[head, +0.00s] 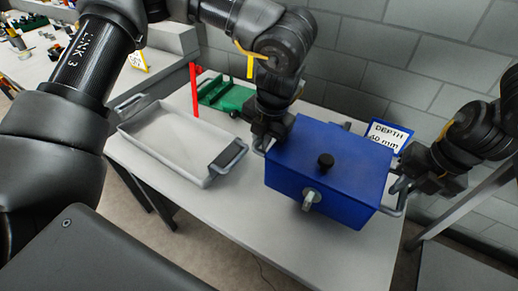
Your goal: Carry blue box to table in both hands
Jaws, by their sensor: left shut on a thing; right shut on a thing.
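The blue box (327,168) has a lid with a black knob, a grey latch on its front and a grey handle at each side. It shows over the right part of the white table (236,215). I cannot tell whether its base touches the table top. My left gripper (266,140) is shut on the handle at the box's left side. My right gripper (405,182) is shut on the handle at its right side. The fingertips are partly hidden by the box and handles.
A white tray (133,127) with grey handles lies left of the box. Behind it are a green object (225,95) and a red upright (195,90). A sign reading "DEPTH 60 mm" (388,137) stands behind the box, near a grey block wall. Another cluttered table (35,62) is at far left.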

